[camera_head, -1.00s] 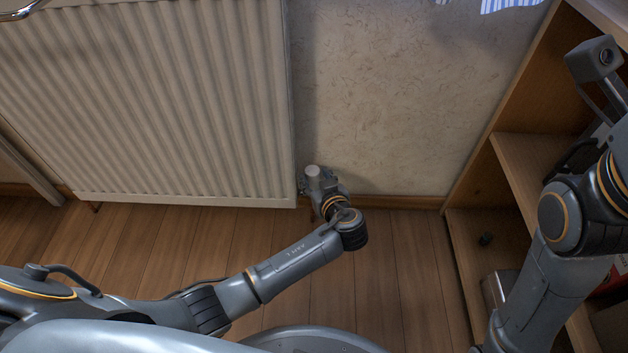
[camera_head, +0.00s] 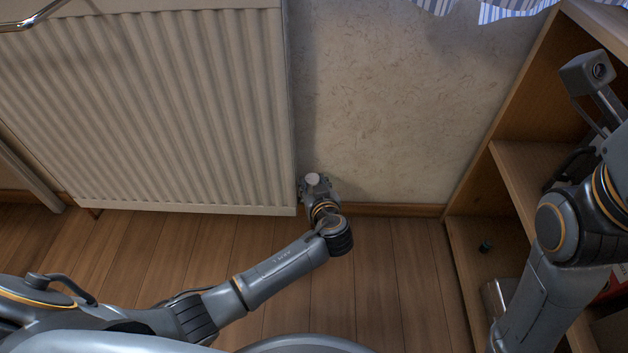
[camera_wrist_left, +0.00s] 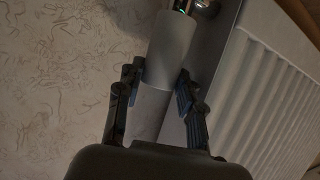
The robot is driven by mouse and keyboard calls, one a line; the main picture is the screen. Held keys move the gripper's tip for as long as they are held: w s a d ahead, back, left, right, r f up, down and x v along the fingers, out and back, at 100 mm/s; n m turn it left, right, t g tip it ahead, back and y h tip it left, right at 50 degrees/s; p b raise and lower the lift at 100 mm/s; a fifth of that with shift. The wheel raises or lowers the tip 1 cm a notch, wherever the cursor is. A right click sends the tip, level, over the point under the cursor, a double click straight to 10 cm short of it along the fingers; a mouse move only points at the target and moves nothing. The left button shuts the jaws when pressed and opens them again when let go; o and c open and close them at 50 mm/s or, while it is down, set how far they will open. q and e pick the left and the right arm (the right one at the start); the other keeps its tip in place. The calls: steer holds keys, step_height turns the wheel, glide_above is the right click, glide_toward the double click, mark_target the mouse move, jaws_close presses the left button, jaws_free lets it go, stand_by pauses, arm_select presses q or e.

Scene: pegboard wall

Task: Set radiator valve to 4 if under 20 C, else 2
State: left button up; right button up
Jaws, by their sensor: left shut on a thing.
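The white radiator (camera_head: 190,115) hangs on the wall at the left in the head view. The pale cylindrical valve head (camera_head: 313,179) sits at its lower right corner. My left gripper (camera_head: 318,190) is shut on it. In the left wrist view the valve head (camera_wrist_left: 172,50) lies between the dark fingers of my left gripper (camera_wrist_left: 158,88), one on each side. Its number scale is not readable. My right arm is at the right edge of the head view; its fingers cannot be made out clearly. No temperature reading shows.
A wooden shelf unit (camera_head: 515,155) stands at the right, close to my right arm. The wooden floor (camera_head: 390,265) between radiator and shelf is clear. The patterned wall (camera_head: 400,110) is right behind the valve. A striped cloth (camera_head: 515,10) shows at the top.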

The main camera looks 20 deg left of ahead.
arm_select(q)
steer(key=shift+a+m+t+h+p, duration=0.15)
steer(key=shift+m+t+h+p, duration=0.35)
steer(key=shift+m+h, duration=0.45)
steer(key=o, duration=0.9)
steer(key=shift+s, duration=0.1)
steer(key=v, duration=1.2)
